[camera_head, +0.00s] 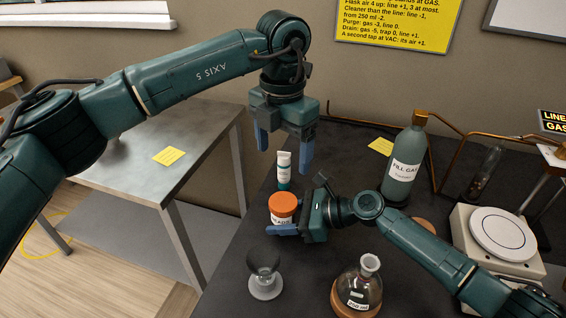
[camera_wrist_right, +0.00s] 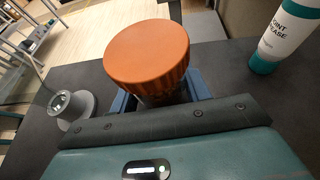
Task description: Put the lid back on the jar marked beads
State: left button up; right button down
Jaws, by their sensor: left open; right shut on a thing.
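The jar marked beads (camera_head: 281,219) stands on the dark bench with its white label partly hidden by my right gripper. An orange ribbed lid (camera_head: 282,203) sits on top of its mouth; it also shows in the right wrist view (camera_wrist_right: 147,52). I cannot tell whether it is screwed tight. My right gripper (camera_head: 284,230) is shut on the jar, low on its body below the lid. My left gripper (camera_head: 284,148) is open and empty, pointing down above and behind the jar, apart from the lid.
A joint grease tube (camera_head: 284,171) stands just behind the jar; it shows in the right wrist view (camera_wrist_right: 286,37). A grey funnel-like piece (camera_head: 265,275) and a round flask (camera_head: 360,287) stand in front. A fill gas bottle (camera_head: 403,165) and a white hotplate (camera_head: 500,235) are to the right.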

jog(key=c, duration=0.6)
grip_release()
jog(key=b+v, duration=0.1)
jog(key=v, duration=1.2)
jog(key=shift+d+r, duration=0.1)
jog(key=shift+r, duration=0.05)
